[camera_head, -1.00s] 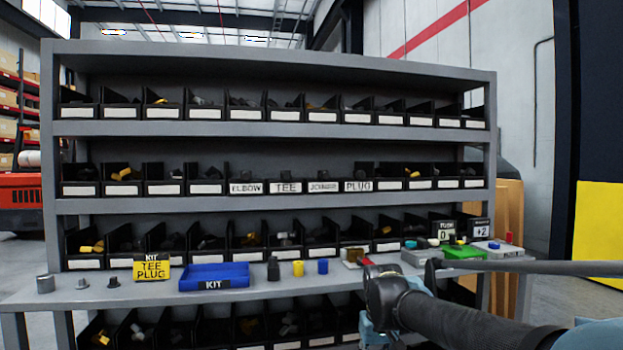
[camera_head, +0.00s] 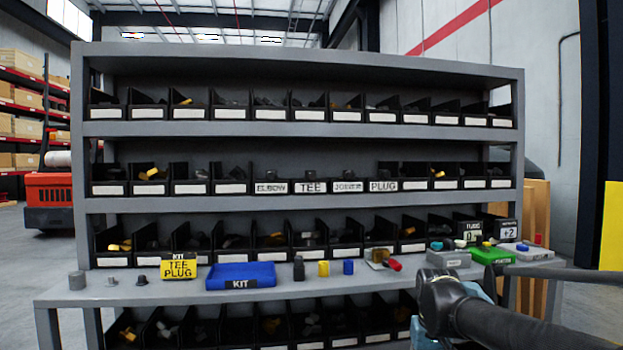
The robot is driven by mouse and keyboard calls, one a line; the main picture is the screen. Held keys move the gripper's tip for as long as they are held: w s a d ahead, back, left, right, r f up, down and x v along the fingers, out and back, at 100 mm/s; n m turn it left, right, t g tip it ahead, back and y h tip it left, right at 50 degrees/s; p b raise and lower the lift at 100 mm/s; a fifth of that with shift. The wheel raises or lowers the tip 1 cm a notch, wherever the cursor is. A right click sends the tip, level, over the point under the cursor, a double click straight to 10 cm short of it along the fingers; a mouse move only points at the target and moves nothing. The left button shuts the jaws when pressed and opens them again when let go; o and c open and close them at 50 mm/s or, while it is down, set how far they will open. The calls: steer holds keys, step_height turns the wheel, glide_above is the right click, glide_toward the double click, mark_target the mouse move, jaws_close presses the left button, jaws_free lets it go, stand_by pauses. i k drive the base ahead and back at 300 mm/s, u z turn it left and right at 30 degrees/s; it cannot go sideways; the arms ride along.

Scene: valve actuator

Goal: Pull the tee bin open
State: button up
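The tee bin (camera_head: 310,187) is a black bin with a white label reading TEE on the second shelf row from the top. It stands between the bins labelled ELBOW (camera_head: 271,188) and JOINER or similar (camera_head: 348,187). Its front is in line with its neighbours' fronts. My arm reaches in from the lower right, in front of the bench. Its end is low, well below and to the right of the tee bin, and not touching it. The gripper's fingers cannot be made out, so its opening is unclear.
The bench (camera_head: 140,292) carries a yellow KIT TEE PLUG sign (camera_head: 179,266), a blue KIT tray (camera_head: 240,283), small dark, yellow and blue parts, and a green box (camera_head: 490,256) at the right. The space before the second row is clear.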

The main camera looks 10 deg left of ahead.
mark_target(309, 186)
steer(key=k, duration=0.85)
steer(key=u, duration=0.55)
steer(key=i, duration=0.5)
